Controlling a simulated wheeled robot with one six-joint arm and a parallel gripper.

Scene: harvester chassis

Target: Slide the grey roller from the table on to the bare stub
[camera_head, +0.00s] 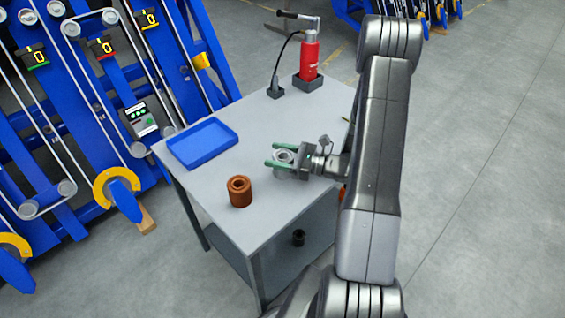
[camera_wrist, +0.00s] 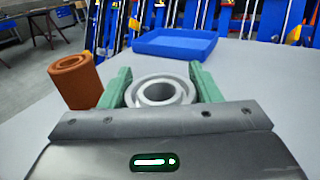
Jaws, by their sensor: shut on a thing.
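The grey roller (camera_head: 283,157) is between the green fingers of my gripper (camera_head: 273,155), over the right part of the grey table (camera_head: 230,135). In the wrist view, the grey roller (camera_wrist: 160,91) shows its ring-shaped top face and open bore, upright, with a finger on each side. My gripper (camera_wrist: 163,82) is shut on it. I cannot tell whether its underside touches the table. The blue chassis (camera_head: 75,110) stands left of the table, with several rollers and belts. I cannot make out which stub is bare.
An orange-brown roller (camera_head: 240,191) stands near the table's front left; it is left of my gripper in the wrist view (camera_wrist: 75,80). A blue tray (camera_head: 202,144) lies at the left edge. A red bottle-like tool (camera_head: 309,58) stands at the back.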

